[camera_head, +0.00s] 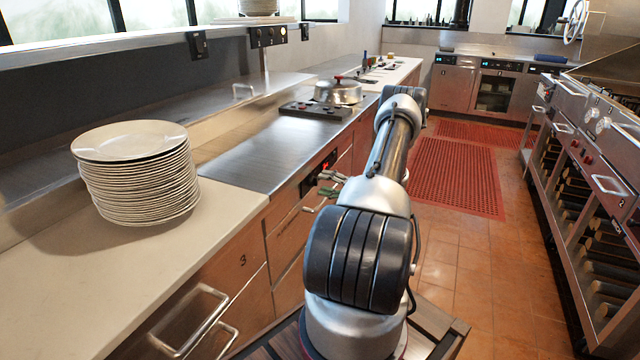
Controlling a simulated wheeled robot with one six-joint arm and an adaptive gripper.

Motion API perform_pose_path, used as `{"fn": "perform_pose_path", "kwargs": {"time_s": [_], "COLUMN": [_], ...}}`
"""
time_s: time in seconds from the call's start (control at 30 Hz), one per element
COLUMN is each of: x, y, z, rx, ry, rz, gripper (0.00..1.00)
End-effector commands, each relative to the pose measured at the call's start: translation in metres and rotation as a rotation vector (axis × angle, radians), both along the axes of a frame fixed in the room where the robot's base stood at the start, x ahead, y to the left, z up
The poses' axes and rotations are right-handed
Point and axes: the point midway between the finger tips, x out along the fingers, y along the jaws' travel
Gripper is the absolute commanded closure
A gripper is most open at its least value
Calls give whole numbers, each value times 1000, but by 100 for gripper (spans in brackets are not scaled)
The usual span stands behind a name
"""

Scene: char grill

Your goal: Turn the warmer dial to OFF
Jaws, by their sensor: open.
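A small black control panel (307,186) with a red lit display is set in the front of the counter, left of my arm. I take it for the warmer's panel; its dial is too small and partly covered to make out, so I cannot read its setting. My gripper (330,184) shows only in part, as small greenish and silver fingertips sticking out left of my arm. They are open, with a gap between them, in front of the panel's lower right. I cannot tell whether they touch anything. The rest of the gripper is hidden behind my arm.
A tall stack of white plates (140,175) stands on the left counter. Drawers with bar handles (190,320) line the counter front. A grill range (590,150) stands right; the tiled aisle with red mats (460,178) is clear.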

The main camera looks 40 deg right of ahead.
Motion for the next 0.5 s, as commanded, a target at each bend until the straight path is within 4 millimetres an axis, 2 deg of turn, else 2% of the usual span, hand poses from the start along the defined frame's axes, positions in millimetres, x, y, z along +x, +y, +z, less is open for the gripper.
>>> {"fn": "perform_pose_path", "kwargs": {"time_s": [0.1, 0.3, 0.5], "x": [-27, -64, -82], "y": [-12, -27, -34], "z": [0, 0, 0], "rx": [0, 0, 0], "ry": [0, 0, 0], "rz": [-4, -3, -2], "gripper": [49, 49, 49]}}
